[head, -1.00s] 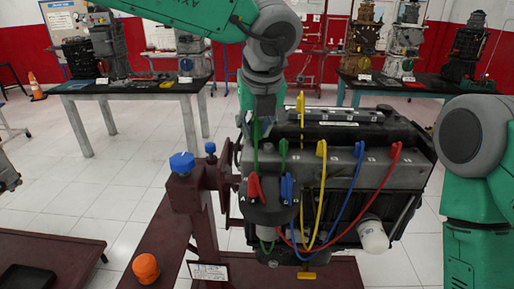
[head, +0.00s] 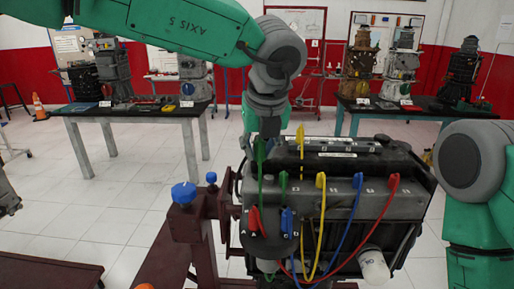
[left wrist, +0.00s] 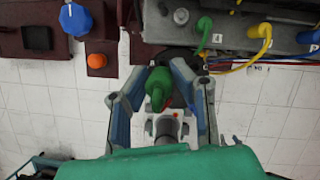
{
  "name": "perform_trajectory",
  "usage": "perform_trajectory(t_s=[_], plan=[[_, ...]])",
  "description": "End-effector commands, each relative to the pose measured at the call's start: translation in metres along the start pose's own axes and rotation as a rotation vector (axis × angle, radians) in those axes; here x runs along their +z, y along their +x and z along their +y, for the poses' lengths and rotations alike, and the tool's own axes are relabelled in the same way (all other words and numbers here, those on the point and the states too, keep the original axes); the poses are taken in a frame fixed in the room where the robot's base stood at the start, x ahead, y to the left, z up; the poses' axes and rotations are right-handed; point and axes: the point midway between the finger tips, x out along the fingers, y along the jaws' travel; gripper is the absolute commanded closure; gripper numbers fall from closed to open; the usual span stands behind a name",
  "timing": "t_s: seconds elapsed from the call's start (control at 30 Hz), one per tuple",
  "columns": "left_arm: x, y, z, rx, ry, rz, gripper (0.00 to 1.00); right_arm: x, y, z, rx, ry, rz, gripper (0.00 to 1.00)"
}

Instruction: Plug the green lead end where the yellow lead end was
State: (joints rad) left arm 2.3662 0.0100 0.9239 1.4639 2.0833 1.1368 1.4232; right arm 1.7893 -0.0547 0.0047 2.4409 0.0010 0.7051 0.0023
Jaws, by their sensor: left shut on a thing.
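My left gripper (head: 264,135) is shut on a green lead end (head: 260,151) and holds it at the left end of the engine. In the left wrist view, the green lead end (left wrist: 158,88) is between my left gripper's fingers (left wrist: 160,75). Another green lead end (head: 283,180) is on the engine (head: 340,205). A yellow lead end (head: 320,181) stands in the row to its right. Another yellow lead end (head: 300,138) stands upright farther back. My right arm shows at the right, its gripper out of view.
Blue (head: 358,181) and red (head: 393,182) lead ends stand in the same row. Lower red (head: 254,219) and blue (head: 287,221) ends are on the engine's left front. A stand with a blue knob (head: 184,193) is at left. Back tables hold other trainers.

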Motion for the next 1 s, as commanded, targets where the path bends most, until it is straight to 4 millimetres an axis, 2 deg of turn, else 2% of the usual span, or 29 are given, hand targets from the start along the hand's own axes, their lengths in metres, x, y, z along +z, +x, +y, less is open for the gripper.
perform_trajectory(t_s=[0.5, 1.0], plan=[[-0.013, -0.007, -0.049, 0.000, 0.001, 0.001, 1.00, -0.002, -0.031, 0.000, 0.000, 0.000, 0.000, 0.60], [-0.015, -0.004, -0.053, -0.002, 0.000, 0.001, 1.00, -0.002, -0.031, 0.000, 0.000, 0.000, 0.000, 0.60]])
